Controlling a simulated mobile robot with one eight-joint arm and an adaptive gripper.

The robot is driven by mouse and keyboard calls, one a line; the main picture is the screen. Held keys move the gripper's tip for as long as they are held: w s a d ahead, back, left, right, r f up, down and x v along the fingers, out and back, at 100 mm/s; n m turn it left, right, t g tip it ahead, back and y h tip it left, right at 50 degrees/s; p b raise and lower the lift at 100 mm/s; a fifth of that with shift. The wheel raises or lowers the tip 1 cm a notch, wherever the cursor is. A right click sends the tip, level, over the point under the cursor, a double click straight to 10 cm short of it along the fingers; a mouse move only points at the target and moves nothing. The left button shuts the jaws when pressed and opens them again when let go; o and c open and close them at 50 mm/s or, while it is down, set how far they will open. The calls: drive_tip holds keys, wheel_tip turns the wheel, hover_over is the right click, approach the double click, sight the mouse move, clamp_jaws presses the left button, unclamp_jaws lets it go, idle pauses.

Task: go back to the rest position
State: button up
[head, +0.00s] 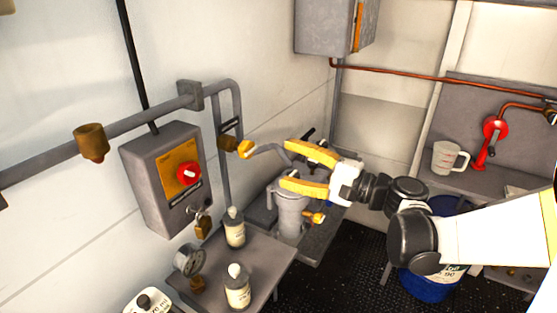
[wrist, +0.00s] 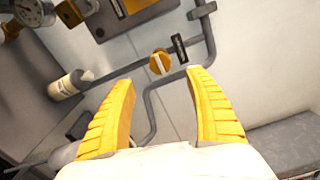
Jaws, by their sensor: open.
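My gripper (head: 282,166) reaches in from the right in the head view, its yellow fingers pointing left toward the wall pipe. In the wrist view my gripper (wrist: 165,95) has its two fingers wide apart with nothing between them. A yellow valve handle (head: 245,149) on the pipe is just beyond the fingertips; it also shows ahead of the fingers in the wrist view (wrist: 160,62). The gap between the handle and the fingers is hard to judge.
A grey box with a red knob (head: 188,174) hangs on the left wall. Bottles (head: 235,228) and a gauge (head: 188,259) stand on a shelf. A grey canister (head: 291,214) is below my gripper. A blue drum (head: 432,284) and a measuring jug (head: 447,157) are at right.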

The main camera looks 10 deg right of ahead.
drive_tip(key=s+a+f+n+g+h, duration=0.2)
drive_tip(key=s+f+n+g+h, duration=0.15)
drive_tip(key=s+f+h, duration=0.45)
drive_tip(key=s+d+f+n+h, duration=0.3)
drive_tip(key=s+d+n+h, duration=0.3)
drive_tip(key=s+d, duration=0.4)
drive_tip(key=shift+s+d, duration=0.4)
drive_tip(key=shift+s, duration=0.4)
drive_tip(key=shift+n+g, duration=0.25)
